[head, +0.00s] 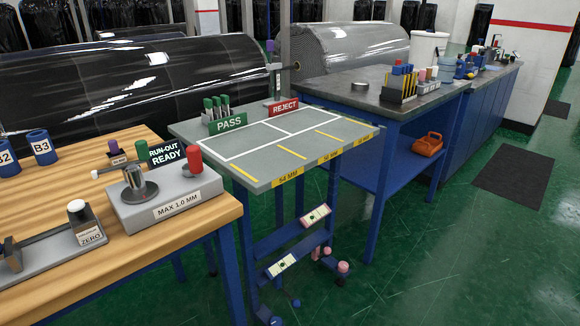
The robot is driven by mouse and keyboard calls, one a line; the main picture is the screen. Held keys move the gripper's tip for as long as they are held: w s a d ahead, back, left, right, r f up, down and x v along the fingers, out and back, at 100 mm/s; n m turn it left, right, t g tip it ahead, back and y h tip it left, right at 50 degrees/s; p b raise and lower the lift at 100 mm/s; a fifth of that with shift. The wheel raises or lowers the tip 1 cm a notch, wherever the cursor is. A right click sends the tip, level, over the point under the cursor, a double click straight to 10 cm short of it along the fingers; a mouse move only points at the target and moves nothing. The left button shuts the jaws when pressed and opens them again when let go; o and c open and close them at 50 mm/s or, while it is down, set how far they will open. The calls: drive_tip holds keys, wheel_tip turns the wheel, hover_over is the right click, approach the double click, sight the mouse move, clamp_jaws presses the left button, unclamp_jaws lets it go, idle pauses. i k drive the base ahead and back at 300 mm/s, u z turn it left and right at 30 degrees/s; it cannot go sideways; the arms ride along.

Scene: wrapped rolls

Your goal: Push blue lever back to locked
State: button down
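No part that I can clearly make out as a blue lever shows in the head view. Small blue parts (295,303) sit low by the feet of the grey-topped stand (262,176), too small to tell their shape or position. Two pale label plates (315,216) and (281,265) are on the stand's lower blue bars; their print is unreadable. Small pink-and-dark parts (343,268) show near the floor at the stand's right side. My gripper is not in view.
A wooden bench (190,245) with a run-out gauge (165,195) stands at left. A blue bench (400,110) with an orange toolbox (428,144) on its shelf stands behind right. Large wrapped rolls (150,80) lie behind. Green floor (440,250) is clear at lower right.

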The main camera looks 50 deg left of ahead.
sight(295, 303)
drive_tip(key=u, duration=0.9)
drive_tip(key=i, duration=1)
drive_tip(key=u, duration=1)
